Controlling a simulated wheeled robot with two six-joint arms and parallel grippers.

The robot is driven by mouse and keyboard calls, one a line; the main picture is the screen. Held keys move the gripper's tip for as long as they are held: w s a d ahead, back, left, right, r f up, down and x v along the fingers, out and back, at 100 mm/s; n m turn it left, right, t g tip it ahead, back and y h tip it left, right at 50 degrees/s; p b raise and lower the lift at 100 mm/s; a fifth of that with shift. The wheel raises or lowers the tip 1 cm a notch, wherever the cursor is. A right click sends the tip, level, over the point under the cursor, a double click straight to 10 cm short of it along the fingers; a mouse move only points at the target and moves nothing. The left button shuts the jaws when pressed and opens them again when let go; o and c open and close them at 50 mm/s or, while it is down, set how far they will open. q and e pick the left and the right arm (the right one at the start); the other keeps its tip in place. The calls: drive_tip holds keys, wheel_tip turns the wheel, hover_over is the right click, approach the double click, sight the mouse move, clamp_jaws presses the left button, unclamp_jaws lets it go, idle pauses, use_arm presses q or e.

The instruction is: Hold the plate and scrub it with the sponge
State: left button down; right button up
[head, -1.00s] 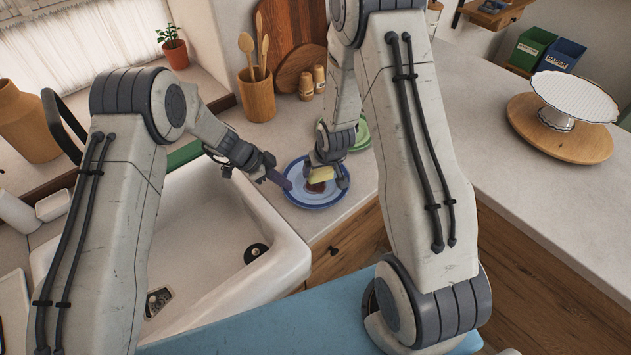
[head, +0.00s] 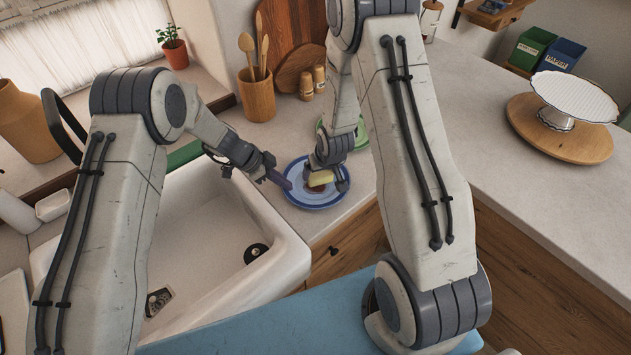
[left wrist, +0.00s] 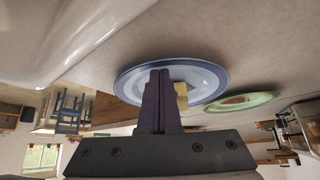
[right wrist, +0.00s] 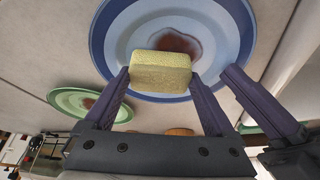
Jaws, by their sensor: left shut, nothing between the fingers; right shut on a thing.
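The blue-rimmed plate (head: 312,203) lies on the counter just right of the sink, with a reddish-brown stain (right wrist: 178,43) near its middle. My right gripper (right wrist: 160,78) is shut on the yellow sponge (right wrist: 160,68) and holds it over the plate beside the stain; whether the sponge touches the plate is hard to tell. The sponge also shows in the head view (head: 319,179). My left gripper (head: 289,186) is shut and empty, with its fingertips at the plate's left rim. In the left wrist view its closed fingers (left wrist: 160,72) cover part of the plate (left wrist: 213,76).
A green plate (right wrist: 75,102) lies behind the blue plate. The white sink (head: 285,262) is to the left. A utensil pot (head: 257,97) and cutting boards (head: 300,70) stand at the back. A cake stand (head: 573,98) is far right, with clear counter before it.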

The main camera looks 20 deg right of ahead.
drive_tip(key=shift+f, duration=0.25)
